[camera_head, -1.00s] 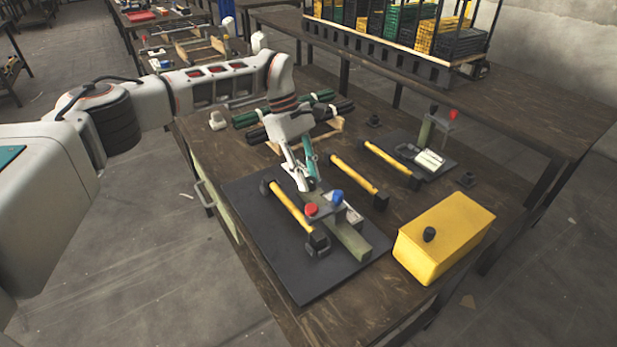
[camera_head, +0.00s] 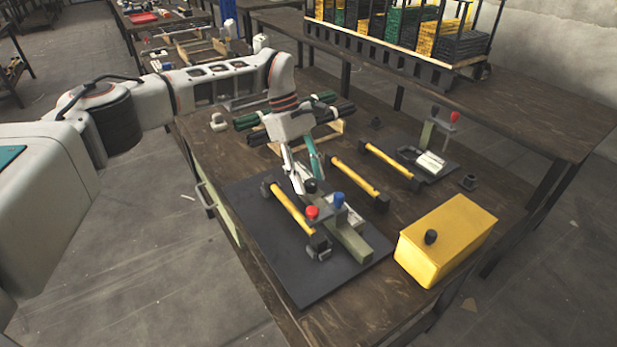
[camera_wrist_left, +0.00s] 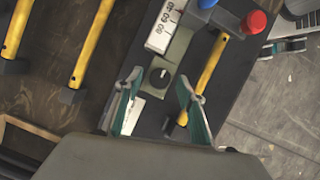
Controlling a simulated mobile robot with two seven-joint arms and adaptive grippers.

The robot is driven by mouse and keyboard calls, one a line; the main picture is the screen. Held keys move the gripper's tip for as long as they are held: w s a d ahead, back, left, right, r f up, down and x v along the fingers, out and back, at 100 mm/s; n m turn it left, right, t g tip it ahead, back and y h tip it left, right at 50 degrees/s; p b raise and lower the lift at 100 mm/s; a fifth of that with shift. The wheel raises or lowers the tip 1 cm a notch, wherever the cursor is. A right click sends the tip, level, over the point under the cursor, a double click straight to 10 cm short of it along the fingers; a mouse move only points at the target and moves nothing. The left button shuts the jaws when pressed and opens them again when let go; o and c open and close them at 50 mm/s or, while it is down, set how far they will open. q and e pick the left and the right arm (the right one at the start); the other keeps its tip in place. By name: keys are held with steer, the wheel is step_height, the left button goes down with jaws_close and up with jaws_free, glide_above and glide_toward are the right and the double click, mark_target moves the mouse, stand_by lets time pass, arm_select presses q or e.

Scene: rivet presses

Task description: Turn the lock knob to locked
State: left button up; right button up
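The dark round lock knob (camera_wrist_left: 160,79) has a white mark pointing up toward the numbered white plate in the wrist view. It sits on the green bar (camera_wrist_left: 182,42) of the rivet press. In the head view the knob (camera_head: 310,186) shows just under my left gripper (camera_head: 311,185). My left gripper is open, with its fingertips (camera_wrist_left: 161,82) on either side of the knob in the wrist view. A gap shows on both sides, and I cannot tell the height difference. My right gripper is not in view.
Beside the knob are a red button (camera_head: 312,212), a blue button (camera_head: 337,199) and a yellow bar (camera_head: 291,208), all on a black base plate (camera_head: 290,280). A yellow box (camera_head: 446,238) stands to the right. A second press (camera_head: 428,158) stands farther back.

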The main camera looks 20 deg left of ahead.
arm_select(q)
steer(key=v, duration=1.1)
steer(key=shift+r, duration=0.25)
steer(key=shift+a, duration=0.1)
